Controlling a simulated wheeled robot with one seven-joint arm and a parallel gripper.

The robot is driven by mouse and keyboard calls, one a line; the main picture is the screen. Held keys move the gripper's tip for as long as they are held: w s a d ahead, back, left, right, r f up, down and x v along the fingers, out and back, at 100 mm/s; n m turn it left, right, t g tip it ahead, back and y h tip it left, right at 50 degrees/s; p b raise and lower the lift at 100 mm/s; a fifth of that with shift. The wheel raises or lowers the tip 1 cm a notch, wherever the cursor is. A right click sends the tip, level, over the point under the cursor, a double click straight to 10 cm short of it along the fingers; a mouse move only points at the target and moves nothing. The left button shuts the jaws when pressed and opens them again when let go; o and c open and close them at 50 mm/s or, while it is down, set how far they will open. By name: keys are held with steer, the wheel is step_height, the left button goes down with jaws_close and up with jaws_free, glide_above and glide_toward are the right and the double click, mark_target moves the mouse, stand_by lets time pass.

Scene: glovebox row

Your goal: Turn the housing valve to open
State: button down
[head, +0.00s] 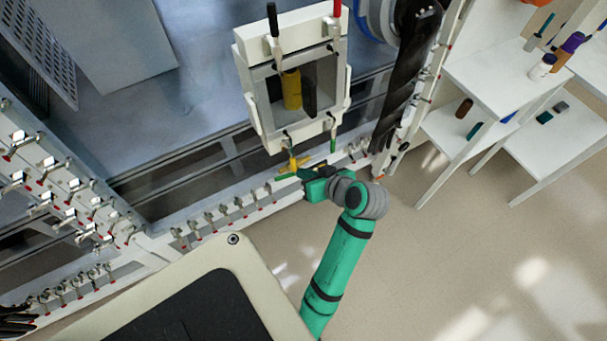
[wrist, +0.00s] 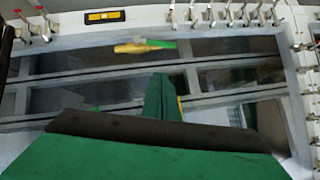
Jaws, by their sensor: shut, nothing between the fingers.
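The white housing (head: 244,82) with a clear window stands at the upper middle of the head view, a yellow cylinder (head: 292,90) inside it. A yellow valve handle (head: 293,162) sits below its lower left corner. In the wrist view a yellow handle with a green end (wrist: 132,48) lies roughly crosswise, beyond my fingers. My gripper (head: 288,177) is just below the yellow handle in the head view. In the wrist view its green fingers (wrist: 164,97) are together and empty. They look apart from the handle, though contact is hard to judge in the head view.
A black handle (head: 273,20), a red handle (head: 337,9) and a green handle (head: 333,144) are at the housing's other corners. Rows of small valves (head: 225,212) line the white rail. White shelves (head: 500,80) stand at the right. The floor (head: 450,260) at lower right is clear.

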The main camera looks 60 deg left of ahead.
glide_above(289, 177)
steer(key=d, duration=0.2)
step_height(289, 177, down, 5)
steer(key=shift+s+f, duration=0.25)
steer(key=shift+f, duration=0.95)
steer(key=shift+s+a+f, duration=0.15)
steer(key=shift+f, duration=0.5)
steer(key=shift+f, duration=0.1)
